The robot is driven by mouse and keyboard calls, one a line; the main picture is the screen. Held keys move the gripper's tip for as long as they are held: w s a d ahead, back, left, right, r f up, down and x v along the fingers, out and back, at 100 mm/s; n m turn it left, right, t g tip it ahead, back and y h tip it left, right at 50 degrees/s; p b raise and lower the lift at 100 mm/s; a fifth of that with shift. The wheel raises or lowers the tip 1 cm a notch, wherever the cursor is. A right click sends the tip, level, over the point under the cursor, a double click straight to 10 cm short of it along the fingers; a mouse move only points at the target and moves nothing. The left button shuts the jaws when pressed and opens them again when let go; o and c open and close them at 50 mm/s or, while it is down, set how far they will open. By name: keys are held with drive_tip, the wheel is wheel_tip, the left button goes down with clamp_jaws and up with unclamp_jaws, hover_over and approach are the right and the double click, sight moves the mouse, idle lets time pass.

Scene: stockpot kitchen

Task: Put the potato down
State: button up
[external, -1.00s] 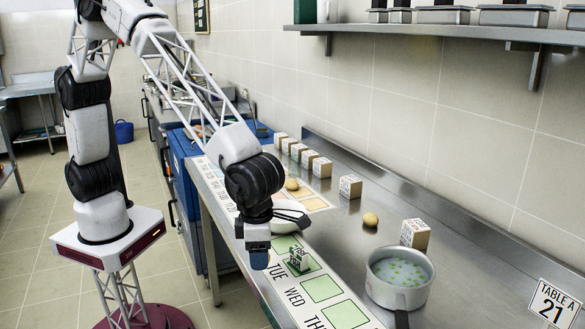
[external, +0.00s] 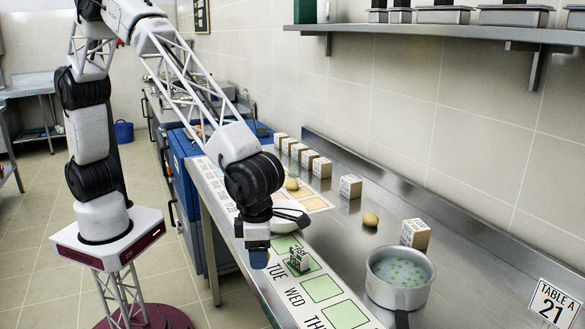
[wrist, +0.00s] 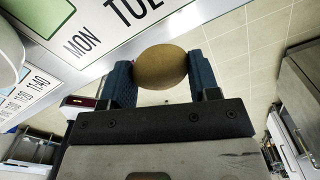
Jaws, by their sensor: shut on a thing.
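My gripper (external: 258,258) hangs at the front edge of the counter, beside the strip of day labels. In the wrist view its two blue fingers (wrist: 162,76) are shut on a brown potato (wrist: 161,62), one finger on each side. The held potato is hidden in the external view. Behind it in the wrist view are the strip's edge and the floor tiles. A second potato (external: 370,219) lies on the bare steel counter, and another (external: 292,184) lies near an orange square.
A white bowl (external: 289,214) stands just behind my gripper. A pot (external: 398,295) of liquid with green bits stands at right. Several lettered boxes (external: 350,187) line the back.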

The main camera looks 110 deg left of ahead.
drive_tip(key=r, duration=0.5)
drive_tip(key=shift+s+a+r, duration=0.15)
drive_tip(key=shift+a, duration=0.15)
drive_tip(key=s+a+r+n, duration=0.1)
drive_tip(key=s+a+n, duration=0.1)
drive_tip(key=s+a, duration=0.85)
drive_tip(key=s+a+n, duration=0.1)
drive_tip(key=s+a, duration=0.6)
drive_tip(key=a, duration=0.7)
drive_tip(key=s+a+f+n, duration=0.1)
drive_tip(key=s+a+n, duration=0.1)
drive_tip(key=s+a, duration=0.7)
drive_tip(key=shift+s+d+f, duration=0.3)
drive_tip(key=shift+d+f, duration=0.05)
drive_tip(key=shift+f, duration=0.5)
drive_tip(key=shift+s+d+f, duration=0.25)
drive_tip(key=shift+d+f, duration=0.15)
drive_tip(key=shift+f, duration=0.5)
drive_tip(key=shift+s+d+f, duration=0.3)
drive_tip(key=shift+d+f, duration=0.05)
drive_tip(key=shift+f, duration=0.5)
drive_tip(key=shift+w, duration=0.1)
drive_tip(key=w+a, duration=0.1)
drive_tip(key=w, duration=0.4)
drive_tip(key=w+a+f, duration=0.1)
drive_tip(key=w, duration=0.4)
drive_tip(key=w+a, duration=0.1)
drive_tip(key=w, duration=0.4)
drive_tip(key=shift+w+a+f, duration=0.15)
drive_tip(key=shift+w+f, duration=0.1)
